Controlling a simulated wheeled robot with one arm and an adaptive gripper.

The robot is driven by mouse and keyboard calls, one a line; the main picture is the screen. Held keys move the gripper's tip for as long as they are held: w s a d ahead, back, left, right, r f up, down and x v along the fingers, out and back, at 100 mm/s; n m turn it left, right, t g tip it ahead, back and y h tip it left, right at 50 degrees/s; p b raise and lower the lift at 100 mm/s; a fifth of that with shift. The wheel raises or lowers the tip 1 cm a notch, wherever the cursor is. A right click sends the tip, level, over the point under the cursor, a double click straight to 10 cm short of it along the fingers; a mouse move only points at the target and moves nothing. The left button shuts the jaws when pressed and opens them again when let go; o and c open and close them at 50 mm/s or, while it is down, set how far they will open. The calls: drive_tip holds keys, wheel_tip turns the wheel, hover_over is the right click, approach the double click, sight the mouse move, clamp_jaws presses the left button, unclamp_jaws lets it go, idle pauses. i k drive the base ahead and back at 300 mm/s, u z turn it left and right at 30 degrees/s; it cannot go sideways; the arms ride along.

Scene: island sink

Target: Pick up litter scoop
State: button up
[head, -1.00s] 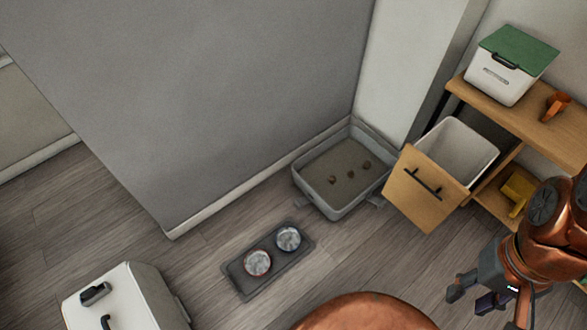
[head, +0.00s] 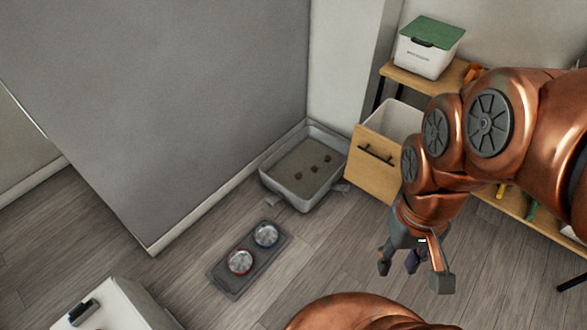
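I cannot pick out the litter scoop with certainty. An orange item (head: 473,73), partly hidden by my arm, lies on the upper shelf beside the white bin with the green lid. A small yellow item (head: 501,190) shows low on the shelf unit, mostly behind my arm. The grey litter box (head: 302,190) sits on the floor against the wall, with a few dark clumps in its litter.
A wood-fronted bin (head: 375,165) is pulled out from the shelf, right of the litter box. The green-lidded white bin (head: 425,58) stands on top. A tray with two bowls (head: 247,260) lies on the floor. A white box (head: 110,305) is at lower left.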

sight(534, 204)
drive_tip(key=u, duration=0.1)
drive_tip(key=i, duration=0.5)
drive_tip(key=z, duration=2.45)
drive_tip(key=k, duration=0.25)
drive_tip(key=z, duration=0.65)
drive_tip(key=i, duration=1)
drive_tip(key=u, duration=1.55)
drive_tip(key=i, duration=0.6)
drive_tip(key=u, duration=0.7)
